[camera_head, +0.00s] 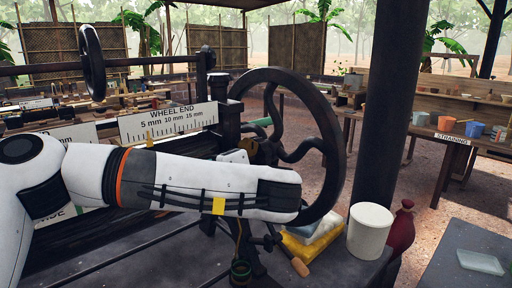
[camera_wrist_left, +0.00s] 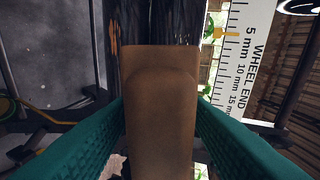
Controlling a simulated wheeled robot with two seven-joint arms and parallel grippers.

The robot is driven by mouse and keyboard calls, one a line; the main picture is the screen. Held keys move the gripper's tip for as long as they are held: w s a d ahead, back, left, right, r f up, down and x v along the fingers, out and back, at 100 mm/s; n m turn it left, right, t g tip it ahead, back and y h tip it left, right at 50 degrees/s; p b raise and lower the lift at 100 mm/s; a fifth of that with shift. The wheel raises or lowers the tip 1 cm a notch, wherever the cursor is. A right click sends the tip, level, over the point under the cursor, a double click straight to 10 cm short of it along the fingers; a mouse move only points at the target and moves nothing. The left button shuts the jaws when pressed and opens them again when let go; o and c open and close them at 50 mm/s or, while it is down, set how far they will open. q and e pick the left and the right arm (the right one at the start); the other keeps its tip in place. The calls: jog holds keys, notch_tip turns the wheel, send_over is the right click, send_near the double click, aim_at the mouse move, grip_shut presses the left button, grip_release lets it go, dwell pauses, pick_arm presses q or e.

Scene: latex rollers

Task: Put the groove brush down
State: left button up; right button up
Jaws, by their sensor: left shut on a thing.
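My left gripper (camera_wrist_left: 160,105) shows in the left wrist view as two green ribbed fingers. They are shut on a plain brown wooden piece, which I take to be the groove brush (camera_wrist_left: 160,115). It is upright in that picture, and its far end meets dark glossy surfaces; I cannot tell whether these are its bristles or part of the machine behind. In the head view my left forearm (camera_head: 210,185) reaches across from the left in front of the roller machine, and I cannot make out the gripper or brush there. My right gripper is not in view.
The machine has a large black handwheel (camera_head: 335,145) and a white WHEEL END scale (camera_head: 168,122). A white bucket (camera_head: 369,232), a dark red bottle (camera_head: 402,230) and yellow bundle (camera_head: 308,250) stand close right. A STRAINING bench (camera_head: 455,138) with pots is further right.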

pick_arm(q)
jog(key=s+d+f+m+t+h, duration=0.1)
jog(key=s+d+f+m+h, duration=0.1)
jog(key=s+f, duration=0.4)
jog(key=s+d+f+m+t+h, duration=0.2)
jog(key=s+f+h, duration=0.1)
jog(key=s+f, duration=0.4)
jog(key=shift+s+f, duration=0.15)
jog(key=shift+s, duration=1)
jog(key=shift+d+f, duration=0.1)
jog(key=shift+d, duration=0.05)
